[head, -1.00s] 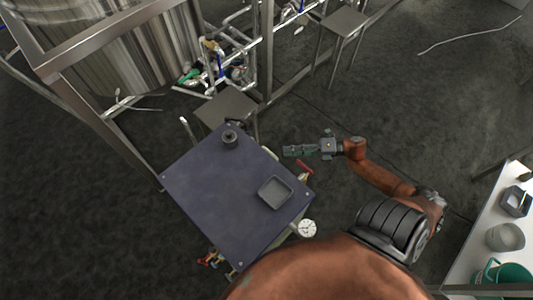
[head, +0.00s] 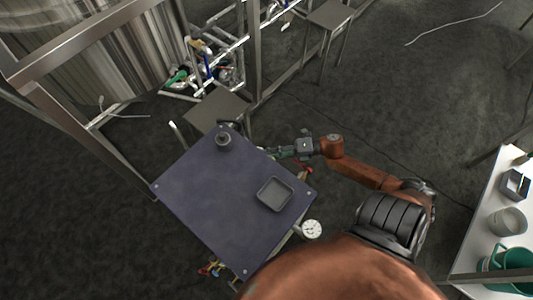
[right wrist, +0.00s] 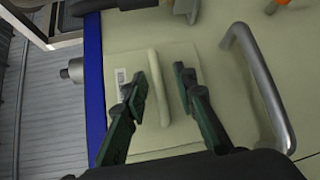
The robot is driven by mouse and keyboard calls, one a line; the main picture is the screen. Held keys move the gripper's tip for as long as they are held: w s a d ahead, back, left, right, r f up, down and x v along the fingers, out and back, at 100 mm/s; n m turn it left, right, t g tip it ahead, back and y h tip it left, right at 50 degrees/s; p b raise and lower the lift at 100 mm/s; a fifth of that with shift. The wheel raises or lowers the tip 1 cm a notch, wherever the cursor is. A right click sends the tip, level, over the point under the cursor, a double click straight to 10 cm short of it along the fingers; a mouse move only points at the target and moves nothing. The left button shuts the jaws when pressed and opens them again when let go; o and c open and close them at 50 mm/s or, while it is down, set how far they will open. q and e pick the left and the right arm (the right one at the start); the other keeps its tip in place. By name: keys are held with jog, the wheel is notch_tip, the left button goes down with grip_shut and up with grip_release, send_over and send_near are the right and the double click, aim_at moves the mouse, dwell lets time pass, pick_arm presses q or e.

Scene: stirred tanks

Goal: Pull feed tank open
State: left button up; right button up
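In the right wrist view a cream front (right wrist: 205,35) fills most of the picture, with a paler square panel bearing a raised cream bar handle (right wrist: 158,72). This looks like the feed tank's pull front, but I cannot be sure. My right gripper (right wrist: 161,80) is open, its two green-padded fingers on either side of the bar; I see gaps and no grip on it. In the head view the right gripper (head: 283,153) is at the right edge of the blue-topped unit (head: 205,190). My left gripper is not in view.
A grey bent-tube handle (right wrist: 262,90) stands right of the bar. A grey tray (head: 274,193) and a dark knob-like piece (head: 223,140) sit on the blue top. A gauge (head: 311,229) is near its front corner. A white table (head: 490,260) stands at right.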

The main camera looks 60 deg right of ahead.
jog(key=shift+c, duration=0.6)
grip_shut()
